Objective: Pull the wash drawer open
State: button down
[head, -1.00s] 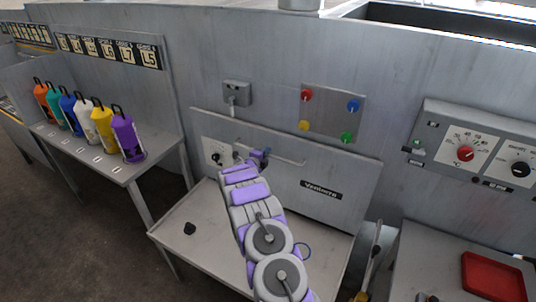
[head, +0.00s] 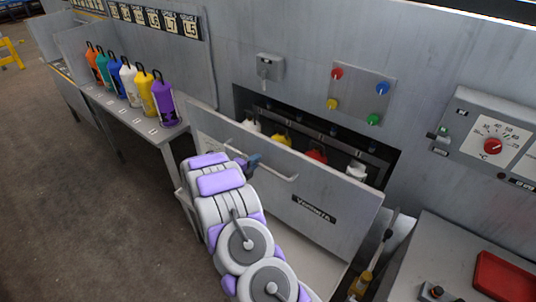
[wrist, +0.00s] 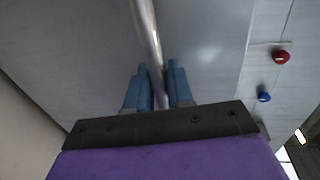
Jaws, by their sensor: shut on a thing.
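The wash drawer (head: 300,200) is a grey panel with a dark name plate, standing partly out of the machine front. A dark gap shows behind its top edge, with white, yellow and red items inside. Its bar handle (head: 279,174) is on the left part of the panel. My gripper (head: 251,161) is at the handle's left end. In the wrist view the blue fingers of my gripper (wrist: 157,88) are shut around the handle bar (wrist: 147,30), one finger on each side. The lower drawer front is partly hidden by my arm.
Several coloured bottles (head: 129,81) stand on a bench (head: 140,125) at the left. A panel with coloured buttons (head: 357,94) is above the drawer. A control panel with a red knob (head: 493,146) and a red tray (head: 505,274) are at the right.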

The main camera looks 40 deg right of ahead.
jog(key=f+b+v, duration=0.2)
jog(key=v, duration=1.3)
jog(key=shift+s+a+f, duration=0.2)
jog(key=shift+f, duration=0.5)
jog(key=c, duration=1.1)
grip_release()
jog(key=shift+w+d, duration=0.1)
jog(key=shift+w, duration=0.05)
jog(key=shift+d+r, duration=0.1)
jog(key=shift+r, duration=0.05)
jog(key=p+v, duration=0.2)
jog(key=v, duration=1.5)
jog(key=shift+a, duration=0.2)
